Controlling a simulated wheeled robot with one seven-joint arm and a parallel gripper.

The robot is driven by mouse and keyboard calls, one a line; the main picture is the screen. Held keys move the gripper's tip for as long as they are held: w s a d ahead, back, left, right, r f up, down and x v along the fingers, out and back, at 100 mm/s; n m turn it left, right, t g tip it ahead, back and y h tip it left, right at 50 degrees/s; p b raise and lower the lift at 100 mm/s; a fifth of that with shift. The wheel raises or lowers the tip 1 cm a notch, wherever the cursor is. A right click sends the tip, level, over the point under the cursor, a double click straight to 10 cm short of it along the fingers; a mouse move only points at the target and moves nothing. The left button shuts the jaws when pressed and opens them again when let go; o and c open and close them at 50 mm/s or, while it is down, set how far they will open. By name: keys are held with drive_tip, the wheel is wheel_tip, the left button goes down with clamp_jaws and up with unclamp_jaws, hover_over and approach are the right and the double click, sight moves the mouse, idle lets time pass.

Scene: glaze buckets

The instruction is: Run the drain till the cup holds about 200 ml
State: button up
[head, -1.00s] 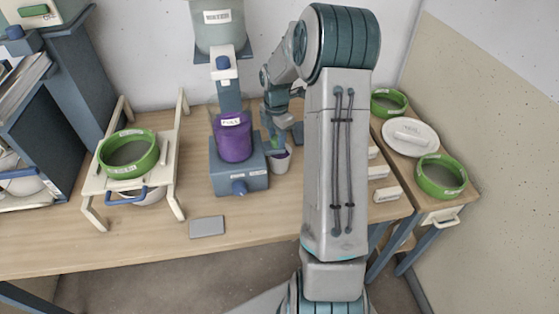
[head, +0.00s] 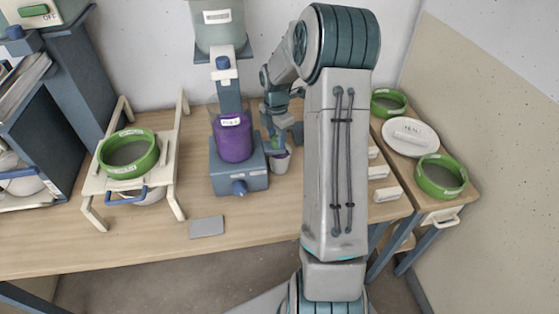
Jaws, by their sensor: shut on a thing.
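A clear vessel of purple glaze (head: 233,140) with a white label stands on a blue-grey base (head: 240,180) with a blue knob in front. A small pale cup (head: 280,163) stands on the table just right of the base, below my gripper. Purple shows at its rim, but its level is too small to read. My gripper (head: 277,141) is at the right side of the base, shut on a small green part, apparently the drain's handle. My fingers largely hide this part and the outlet.
A cream stand (head: 174,150) with a green-rimmed sieve (head: 129,153) is at left. A grey flat pad (head: 207,227) lies in front. A white plate (head: 409,137) and two more green-rimmed sieves are on the right table. A labelled upper container (head: 219,30) hangs above the vessel.

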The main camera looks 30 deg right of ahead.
drive_tip(key=m+b, duration=0.1)
drive_tip(key=m, duration=0.4)
drive_tip(key=shift+m, duration=1.5)
drive_tip(key=shift+o, duration=0.2)
drive_tip(key=m, duration=0.3)
drive_tip(key=shift+b, duration=0.35)
drive_tip(key=o, duration=1)
